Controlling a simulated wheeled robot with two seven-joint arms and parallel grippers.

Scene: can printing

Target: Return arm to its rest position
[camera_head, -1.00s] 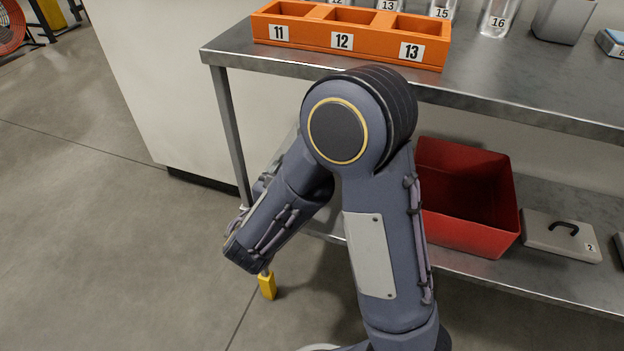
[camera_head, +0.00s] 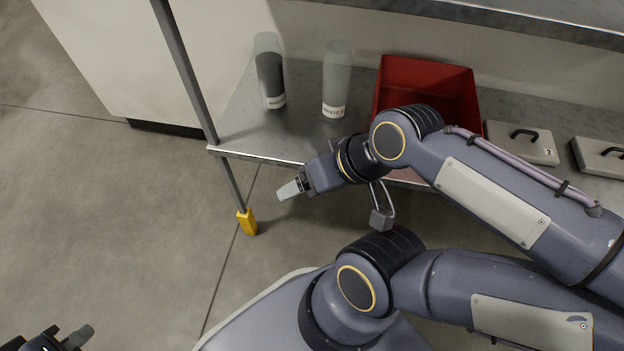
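My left gripper (camera_head: 68,340) shows only at the bottom left corner, dark with a grey finger, over the floor and cut off by the frame edge. It touches nothing that I can see. The arm from the right ends in my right gripper (camera_head: 290,190), with pale fingers in front of the steel lower shelf (camera_head: 300,150). The fingers are seen side-on and overlap, so their gap is hidden. Nothing shows in them. My arm links fill the right and lower middle.
Two clear containers (camera_head: 269,70) (camera_head: 336,78) with labels stand on the lower shelf. A table leg (camera_head: 185,70) ends in a yellow foot (camera_head: 248,221). The floor at left is clear.

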